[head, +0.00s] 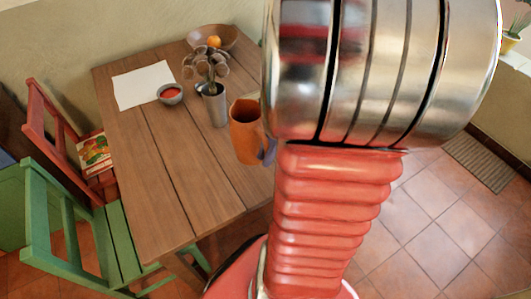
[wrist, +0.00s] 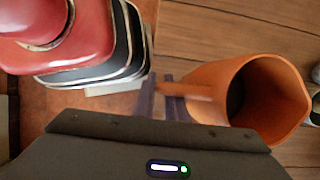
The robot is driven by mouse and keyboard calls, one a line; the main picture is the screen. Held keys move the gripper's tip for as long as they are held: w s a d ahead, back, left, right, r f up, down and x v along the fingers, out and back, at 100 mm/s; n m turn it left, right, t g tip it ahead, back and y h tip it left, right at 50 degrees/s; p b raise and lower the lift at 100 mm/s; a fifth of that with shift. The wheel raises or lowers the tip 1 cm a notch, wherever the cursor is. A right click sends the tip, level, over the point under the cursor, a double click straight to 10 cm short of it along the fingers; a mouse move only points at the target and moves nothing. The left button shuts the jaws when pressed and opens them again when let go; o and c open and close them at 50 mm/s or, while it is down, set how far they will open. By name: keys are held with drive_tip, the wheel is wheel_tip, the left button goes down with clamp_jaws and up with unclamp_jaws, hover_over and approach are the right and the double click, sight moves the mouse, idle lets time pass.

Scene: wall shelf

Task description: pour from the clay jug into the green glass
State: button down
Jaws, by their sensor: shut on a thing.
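The clay jug (head: 247,132) is orange-brown and shows in the head view at the right edge of the wooden table, just left of my arm. It looks upright or nearly so; I cannot tell whether it touches the tabletop. In the wrist view the jug (wrist: 285,98) is at the right, its open mouth facing the camera and dark inside. My gripper (wrist: 160,97) is shut on the jug's handle, at the handle's left end in that view. The green glass is not visible in either view; my arm hides part of the scene.
Red (head: 45,112) and green (head: 45,220) chairs stand left. The table's front is clear.

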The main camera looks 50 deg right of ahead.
sight(235, 134)
drive_tip(key=shift+w, duration=0.1)
idle(0.3)
drive_tip(key=w+n, duration=0.2)
drive_tip(key=w, duration=0.1)
drive_tip(key=w+a+n+g, duration=0.1)
drive_tip(key=w+n, duration=0.1)
drive_tip(key=w, duration=0.1)
drive_tip(key=w+n+g, duration=0.1)
drive_tip(key=w+n, duration=0.1)
drive_tip(key=w, duration=0.2)
drive_tip(key=shift+a+r+n, duration=0.1)
drive_tip(key=shift+a+n, duration=0.25)
drive_tip(key=shift+n, duration=0.05)
drive_tip(key=w+a+f+n+g+h, duration=0.1)
drive_tip(key=w+a+f+n+h, duration=0.1)
drive_tip(key=w+a+n, duration=0.5)
drive_tip(key=w+a+f+n+g+h, duration=0.2)
drive_tip(key=w+a+n, duration=0.5)
drive_tip(key=w+a, duration=0.5)
drive_tip(key=shift+w+g, duration=0.3)
drive_tip(key=shift+w, duration=0.05)
